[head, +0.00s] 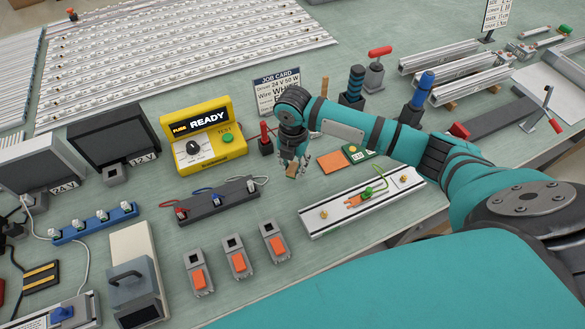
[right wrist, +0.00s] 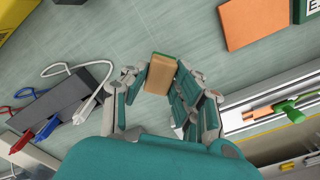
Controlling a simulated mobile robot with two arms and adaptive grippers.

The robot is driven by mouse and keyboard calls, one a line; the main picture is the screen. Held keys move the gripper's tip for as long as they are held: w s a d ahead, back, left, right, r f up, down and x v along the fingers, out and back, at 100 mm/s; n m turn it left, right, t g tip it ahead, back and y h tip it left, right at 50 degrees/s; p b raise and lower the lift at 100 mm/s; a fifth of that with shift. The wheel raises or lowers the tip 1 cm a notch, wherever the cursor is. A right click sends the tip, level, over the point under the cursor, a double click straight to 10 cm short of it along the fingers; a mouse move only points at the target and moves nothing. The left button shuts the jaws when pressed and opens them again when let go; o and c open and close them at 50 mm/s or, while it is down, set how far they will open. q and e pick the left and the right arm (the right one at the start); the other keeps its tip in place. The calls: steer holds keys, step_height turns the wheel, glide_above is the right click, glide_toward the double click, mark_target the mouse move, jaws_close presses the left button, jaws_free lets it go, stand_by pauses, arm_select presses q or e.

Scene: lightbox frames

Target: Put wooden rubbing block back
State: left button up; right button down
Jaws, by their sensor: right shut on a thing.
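The wooden rubbing block (head: 292,170) is a small tan block with a thin green layer along one edge, seen in the right wrist view (right wrist: 161,75). My right gripper (head: 296,162) is shut on it, with the fingers (right wrist: 160,88) on both sides of the block. The block is over the green bench, between the dark terminal strip and the orange pad; its exact height is hard to tell. The orange pad (head: 332,162) lies flat to the right of the block and also shows in the right wrist view (right wrist: 255,20). My left gripper is not in view.
A dark strip with coloured leads (head: 218,203) lies left of the gripper. A white rail with a green wire (head: 345,207) lies right. Several grey switches with orange rockers (head: 240,262) stand in front. A yellow tester (head: 203,135) and job card (head: 277,88) stand behind.

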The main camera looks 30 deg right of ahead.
mark_target(293, 167)
step_height(293, 167, down, 2)
steer(key=shift+f, duration=0.2)
steer(key=shift+w+f, duration=0.1)
steer(key=shift+f, duration=0.15)
steer(key=c, duration=1)
jaws_free()
steer(key=shift+c, duration=0.2)
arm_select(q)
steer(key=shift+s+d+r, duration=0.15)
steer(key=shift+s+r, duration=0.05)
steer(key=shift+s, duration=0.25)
arm_select(e)
steer(key=shift+r, duration=0.3)
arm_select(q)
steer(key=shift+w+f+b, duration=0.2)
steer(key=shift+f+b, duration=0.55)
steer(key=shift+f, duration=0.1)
arm_select(e)
step_height(293, 167, up, 12)
steer(key=shift+f, duration=0.15)
